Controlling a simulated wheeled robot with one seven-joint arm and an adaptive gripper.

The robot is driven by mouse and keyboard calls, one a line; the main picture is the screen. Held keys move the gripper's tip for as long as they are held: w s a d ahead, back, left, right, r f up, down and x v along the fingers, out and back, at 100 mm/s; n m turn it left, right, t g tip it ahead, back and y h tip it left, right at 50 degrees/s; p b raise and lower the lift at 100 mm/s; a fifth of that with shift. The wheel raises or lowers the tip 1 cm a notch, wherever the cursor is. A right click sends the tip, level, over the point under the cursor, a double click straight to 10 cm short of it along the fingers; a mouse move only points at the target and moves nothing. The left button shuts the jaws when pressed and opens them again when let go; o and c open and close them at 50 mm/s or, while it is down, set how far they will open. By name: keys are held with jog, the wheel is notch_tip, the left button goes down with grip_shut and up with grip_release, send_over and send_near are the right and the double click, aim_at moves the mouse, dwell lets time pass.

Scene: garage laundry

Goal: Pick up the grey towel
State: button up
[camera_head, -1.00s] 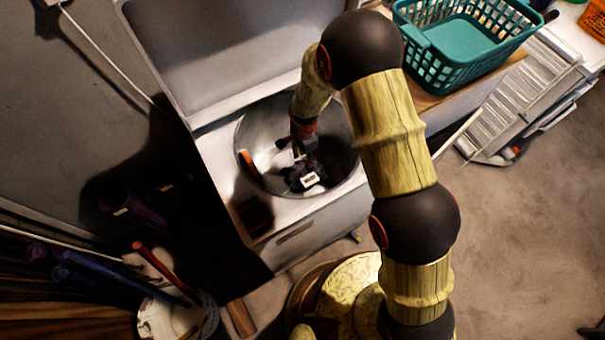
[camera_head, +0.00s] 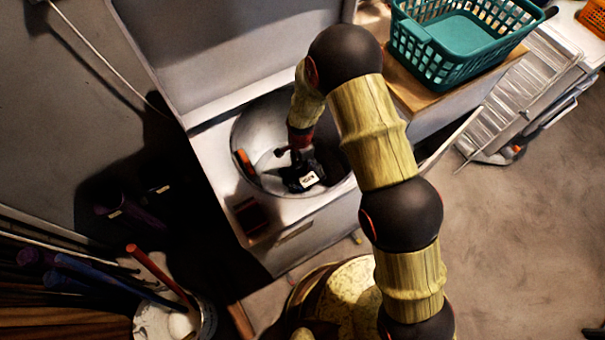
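My gripper (camera_head: 299,172) points down inside the round metal drum (camera_head: 247,128) of an open top-loading washer. It is small, dark and partly in shadow, so its fingers cannot be made out. A dark shape with a white label (camera_head: 309,179) is at its tip near the drum's front wall; I cannot tell whether it is a separate thing. No grey towel can be told apart clearly from the grey drum. My arm hides the drum's right part. An orange item (camera_head: 244,162) is at the drum's left side.
The washer's raised lid (camera_head: 230,50) stands behind the drum. A teal basket (camera_head: 470,45) sits on a wooden top at the right. A white bucket (camera_head: 205,318) with tools is at the lower left. Dark labelled containers (camera_head: 130,215) stand left of the washer. Floor is clear at the right.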

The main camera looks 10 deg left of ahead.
grip_shut()
dwell(0.8)
